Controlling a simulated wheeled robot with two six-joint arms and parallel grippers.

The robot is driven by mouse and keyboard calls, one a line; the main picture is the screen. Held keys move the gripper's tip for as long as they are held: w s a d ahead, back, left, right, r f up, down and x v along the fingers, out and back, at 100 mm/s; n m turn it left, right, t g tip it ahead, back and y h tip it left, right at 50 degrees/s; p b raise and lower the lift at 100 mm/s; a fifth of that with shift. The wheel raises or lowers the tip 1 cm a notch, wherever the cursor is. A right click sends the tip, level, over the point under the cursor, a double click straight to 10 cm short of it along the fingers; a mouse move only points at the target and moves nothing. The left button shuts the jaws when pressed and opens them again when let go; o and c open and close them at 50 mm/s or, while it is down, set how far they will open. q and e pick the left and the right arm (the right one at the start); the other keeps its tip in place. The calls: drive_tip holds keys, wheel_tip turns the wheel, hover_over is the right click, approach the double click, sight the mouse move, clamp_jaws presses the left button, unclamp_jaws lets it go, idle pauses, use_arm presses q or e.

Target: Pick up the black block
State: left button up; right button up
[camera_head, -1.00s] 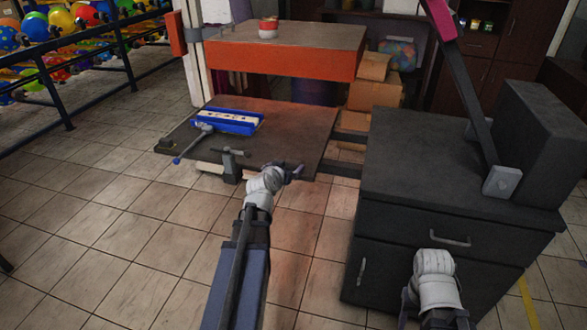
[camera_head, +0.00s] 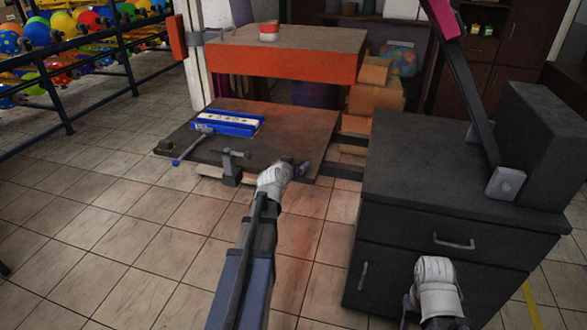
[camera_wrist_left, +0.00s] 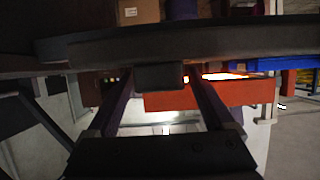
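A small black block (camera_wrist_left: 158,76) shows in the left wrist view against the dark plate (camera_wrist_left: 230,38). This view appears upside down. My left gripper (camera_wrist_left: 162,100) is open, its two fingers apart with the block in line between them; I cannot tell whether they touch it. In the head view my left gripper (camera_head: 298,168) is at the front edge of the dark work plate (camera_head: 290,122), and the block cannot be made out there. My right gripper (camera_head: 408,306) is low in front of the black cabinet, its fingers mostly hidden.
A blue tray (camera_head: 230,130) and a grey clamp (camera_head: 233,160) are left of my left gripper. An orange press head (camera_head: 285,62) overhangs the plate. The black cabinet (camera_head: 440,165) stands on the right. Tiled floor lies open at front left.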

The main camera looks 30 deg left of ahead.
use_arm(q)
drive_tip(key=c, duration=1.2)
drive_tip(key=shift+r, duration=0.15)
